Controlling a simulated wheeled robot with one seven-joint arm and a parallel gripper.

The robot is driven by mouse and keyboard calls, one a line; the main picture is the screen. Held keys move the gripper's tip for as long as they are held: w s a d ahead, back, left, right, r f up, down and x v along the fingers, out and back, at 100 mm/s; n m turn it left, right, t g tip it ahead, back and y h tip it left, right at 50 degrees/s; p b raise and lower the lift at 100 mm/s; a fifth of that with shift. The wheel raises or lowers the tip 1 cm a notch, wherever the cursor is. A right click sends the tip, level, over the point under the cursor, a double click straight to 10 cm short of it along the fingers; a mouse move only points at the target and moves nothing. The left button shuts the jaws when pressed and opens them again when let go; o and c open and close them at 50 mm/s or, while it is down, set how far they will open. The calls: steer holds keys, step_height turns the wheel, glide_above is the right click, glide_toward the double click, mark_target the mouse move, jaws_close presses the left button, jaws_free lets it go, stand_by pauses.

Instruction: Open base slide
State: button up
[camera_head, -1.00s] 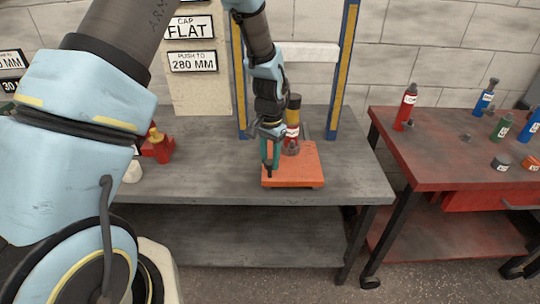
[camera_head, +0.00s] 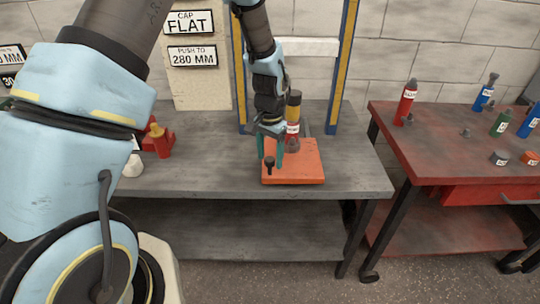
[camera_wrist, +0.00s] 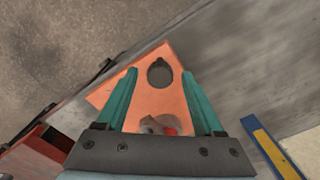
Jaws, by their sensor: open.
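The orange base plate (camera_head: 305,165) lies on the grey bench near its front edge. A dark knob (camera_head: 269,165) stands at its front left corner. In the wrist view it shows as a dark round shape (camera_wrist: 160,72) between the tips of my fingers. My gripper (camera_head: 270,150) points down over this knob, open, with its two teal fingers apart. Whether the fingers touch the knob I cannot tell. A cylinder with a yellow band and a red and white label (camera_head: 293,115) stands at the back of the plate, partly behind my gripper.
Blue and yellow uprights (camera_head: 343,70) stand behind the plate. A red fixture (camera_head: 160,138) sits on the bench to the left. A red cart (camera_head: 430,150) at the right carries bottles and small caps. Bare bench lies right of the plate.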

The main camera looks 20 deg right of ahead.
step_height(320, 180, up, 11)
steer(key=b, duration=0.2)
stand_by(0.5)
steer(key=shift+f, duration=0.15)
steer(key=w+a+r+n, duration=0.25)
steer(key=a+n, duration=0.35)
steer(key=a, duration=1.2)
steer(key=s+a+n, duration=0.2)
steer(key=a, duration=0.5)
steer(key=s+a+n+t, duration=0.1)
steer(key=s+a+n, duration=0.2)
steer(key=a, duration=0.4)
steer(key=shift+s+a+n+t, duration=0.3)
steer(key=shift+s+a, duration=0.05)
steer(key=shift+a, duration=0.05)
